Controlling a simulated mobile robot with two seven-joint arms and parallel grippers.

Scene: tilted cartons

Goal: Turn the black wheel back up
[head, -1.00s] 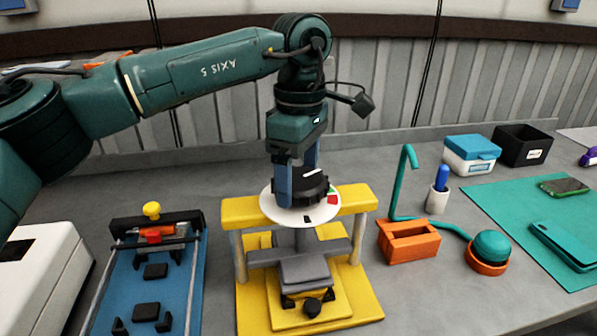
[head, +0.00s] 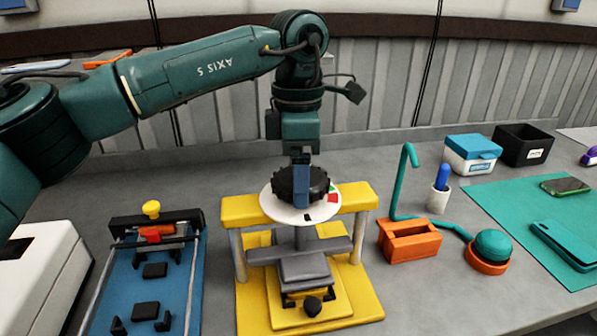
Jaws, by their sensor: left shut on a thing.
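The black wheel (head: 318,182) lies flat on a round white dial plate with red and green marks, on top of a yellow press (head: 238,211). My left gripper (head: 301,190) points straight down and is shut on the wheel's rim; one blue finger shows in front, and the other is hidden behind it. Under the dial, a grey crossbar (head: 265,256) sits above a grey block (head: 303,268) on the yellow base. I cannot tell whether the crossbar touches the block. My right gripper is not in view.
Left of the press is a blue fixture (head: 128,281) with a yellow knob. Right are an orange box (head: 410,246) with a teal hook, a teal ball in an orange ring (head: 490,251), a cup (head: 438,200) and a teal mat (head: 500,205). Grey table shows between them.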

